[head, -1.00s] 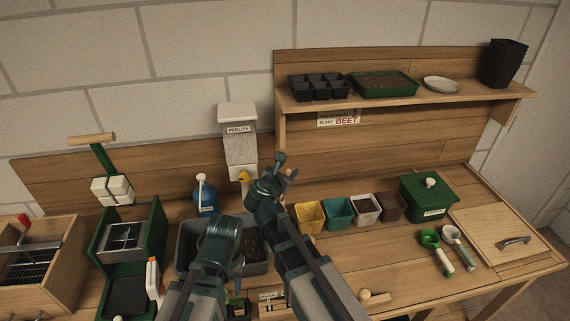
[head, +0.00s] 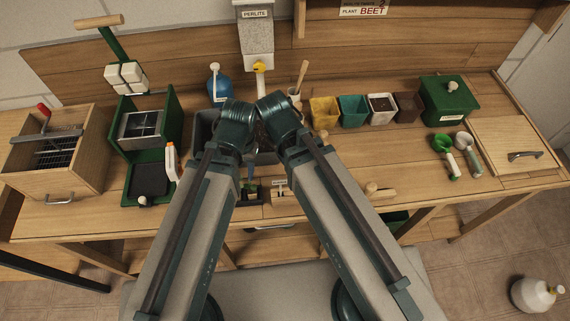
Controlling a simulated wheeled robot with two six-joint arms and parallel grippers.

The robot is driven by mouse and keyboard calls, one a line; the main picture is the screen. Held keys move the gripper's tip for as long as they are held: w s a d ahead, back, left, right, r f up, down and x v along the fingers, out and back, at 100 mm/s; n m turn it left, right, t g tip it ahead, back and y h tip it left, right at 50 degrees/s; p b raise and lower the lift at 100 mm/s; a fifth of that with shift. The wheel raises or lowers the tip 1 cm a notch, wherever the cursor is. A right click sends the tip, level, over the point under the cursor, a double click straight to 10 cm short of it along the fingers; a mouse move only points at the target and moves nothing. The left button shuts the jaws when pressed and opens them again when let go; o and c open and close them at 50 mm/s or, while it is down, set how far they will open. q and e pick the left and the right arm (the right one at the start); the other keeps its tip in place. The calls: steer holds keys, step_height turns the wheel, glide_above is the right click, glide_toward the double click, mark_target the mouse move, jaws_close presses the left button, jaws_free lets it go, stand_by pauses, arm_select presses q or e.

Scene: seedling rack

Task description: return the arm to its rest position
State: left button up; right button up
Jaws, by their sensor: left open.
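My two arms rise from the bottom edge and bend close together over the grey tub (head: 203,130) in the middle of the bench. My left gripper (head: 249,158) is mostly hidden below the bend of the left arm, open, with nothing seen in it. My right gripper is hidden behind the right arm. The arms cover most of the tub.
A perlite dispenser (head: 257,35) and blue bottle (head: 219,88) stand behind. Coloured pots, including a yellow one (head: 324,111), a green box (head: 449,101) and scoops (head: 446,150) are at right. A wooden sieve box (head: 60,170) and green press (head: 170,110) are left.

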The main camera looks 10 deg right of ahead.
steer(key=s, duration=0.1)
steer(key=s+a+m+g, duration=0.1)
steer(key=s+a+m+y, duration=0.1)
steer(key=s, duration=0.1)
steer(key=shift+f+g, duration=0.25)
steer(key=shift+g, duration=0.05)
stand_by(1.0)
